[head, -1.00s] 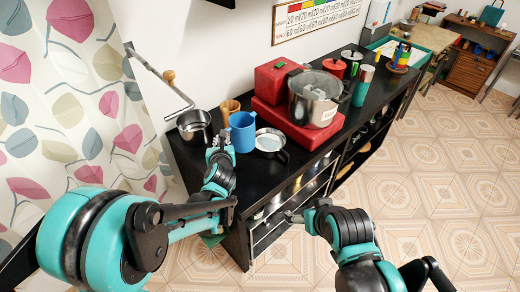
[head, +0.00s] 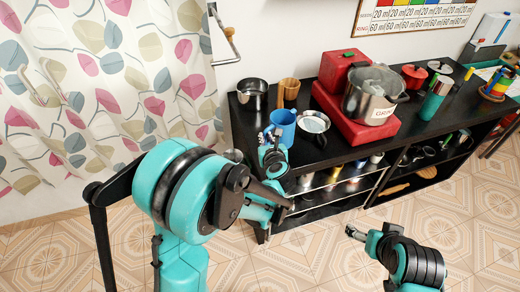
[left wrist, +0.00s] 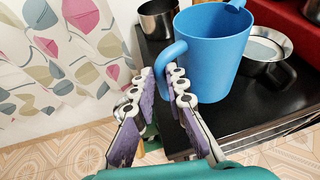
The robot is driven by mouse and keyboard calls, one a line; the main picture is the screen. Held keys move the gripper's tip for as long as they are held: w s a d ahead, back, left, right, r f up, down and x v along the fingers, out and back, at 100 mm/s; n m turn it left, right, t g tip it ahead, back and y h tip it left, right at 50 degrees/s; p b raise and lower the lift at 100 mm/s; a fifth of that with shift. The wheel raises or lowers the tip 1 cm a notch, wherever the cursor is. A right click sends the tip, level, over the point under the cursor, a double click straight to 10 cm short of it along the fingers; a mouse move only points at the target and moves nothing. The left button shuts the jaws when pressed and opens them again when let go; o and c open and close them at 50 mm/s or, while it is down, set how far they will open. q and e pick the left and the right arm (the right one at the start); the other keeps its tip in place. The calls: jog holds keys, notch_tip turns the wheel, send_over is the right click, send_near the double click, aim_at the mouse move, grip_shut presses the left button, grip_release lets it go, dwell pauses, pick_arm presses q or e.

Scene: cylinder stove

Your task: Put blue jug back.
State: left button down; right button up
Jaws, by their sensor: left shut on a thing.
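The blue jug (head: 283,122) is upright at the near left end of the black shelf top. It is large in the left wrist view (left wrist: 215,50), with its handle toward my gripper. My left gripper (head: 271,136) is at the handle side. In the left wrist view its purple fingers (left wrist: 168,84) lie on either side of the lower handle, shut on it. The jug's base is partly hidden, so I cannot tell whether it touches the top. My right gripper (head: 354,232) is low in front of the shelf, away from the jug; its jaw state is unclear.
A metal pan (head: 313,123) is close right of the jug. A steel pot (head: 252,94) and a wooden cup (head: 290,88) stand behind. A red scale (head: 330,103) bears a large pot (head: 372,92). The black shelf (head: 430,132) has open lower levels; floor is free in front.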

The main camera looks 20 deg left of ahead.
pick_arm(q)
jog(key=w+a+f+b, duration=0.2)
jog(key=a+f+b, duration=0.1)
jog(key=f, duration=0.4)
jog(key=shift+w+a+f, duration=0.15)
jog(key=shift+w+a, duration=0.1)
jog(key=shift+a, duration=0.65)
jog(key=shift+b, duration=0.3)
jog(key=shift+f, duration=0.25)
jog(key=c, duration=1.5)
grip_release()
jog(key=shift+r, duration=0.1)
jog(key=shift+c, duration=0.2)
jog(key=shift+r, duration=0.1)
